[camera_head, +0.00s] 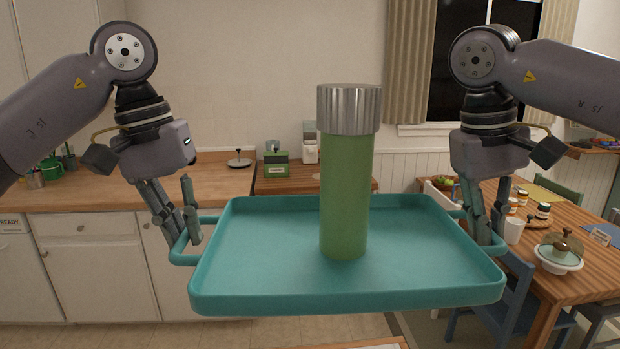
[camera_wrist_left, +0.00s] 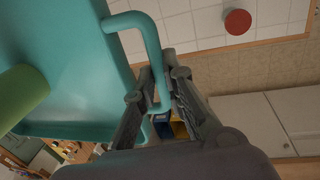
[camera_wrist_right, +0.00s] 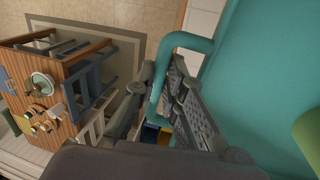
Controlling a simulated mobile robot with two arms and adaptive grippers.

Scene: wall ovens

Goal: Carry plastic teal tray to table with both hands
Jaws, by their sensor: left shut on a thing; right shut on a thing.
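The teal tray (camera_head: 270,275) is held up in the air, roughly level, in front of me in the head view. A tall green bottle with a silver lid (camera_head: 345,190) stands upright on it. My left gripper (camera_head: 188,235) is shut on the tray's left handle, which shows in the left wrist view (camera_wrist_left: 152,45). My right gripper (camera_head: 487,235) is shut on the right handle, which shows in the right wrist view (camera_wrist_right: 165,75). The wooden table (camera_head: 555,285) is at the right, beyond the tray, partly hidden by my right gripper.
Blue chairs (camera_head: 515,300) stand at the table's near side. The table carries a covered cake stand (camera_head: 558,255), a white cup (camera_head: 513,230) and several jars. A wooden counter with white cabinets (camera_head: 95,270) runs along the left, with a green box (camera_head: 276,165) behind the tray.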

